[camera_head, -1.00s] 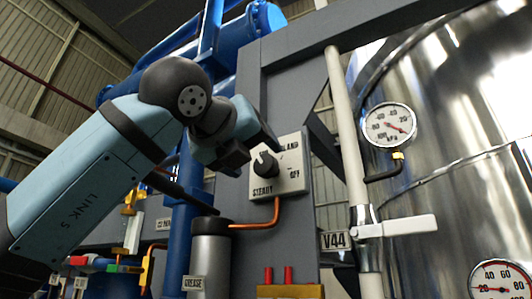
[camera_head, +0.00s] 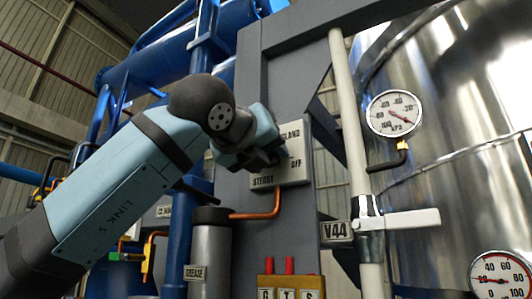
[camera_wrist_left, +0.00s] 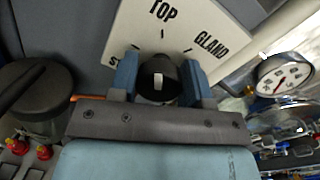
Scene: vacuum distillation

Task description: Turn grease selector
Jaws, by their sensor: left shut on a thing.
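The grease selector is a pale panel (camera_head: 298,165) on a grey post, with GLAND, OFF and STEADY showing in the head view. My left gripper (camera_head: 272,160) is at the panel's face and covers the knob there. In the left wrist view, the black round knob (camera_wrist_left: 157,82) with a white mark sits between the two blue fingers of my left gripper (camera_wrist_left: 158,72), which is shut on it. The panel (camera_wrist_left: 185,25) shows TOP and GLAND there; another label at its left is partly hidden by a finger. My right gripper is not in view.
A grey GREASE canister (camera_head: 211,250) stands below the panel, joined to it by a copper pipe (camera_head: 262,215). A white pipe (camera_head: 350,130) with a white V44 lever (camera_head: 405,220) and a shiny tank (camera_head: 470,140) with gauges are at the right.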

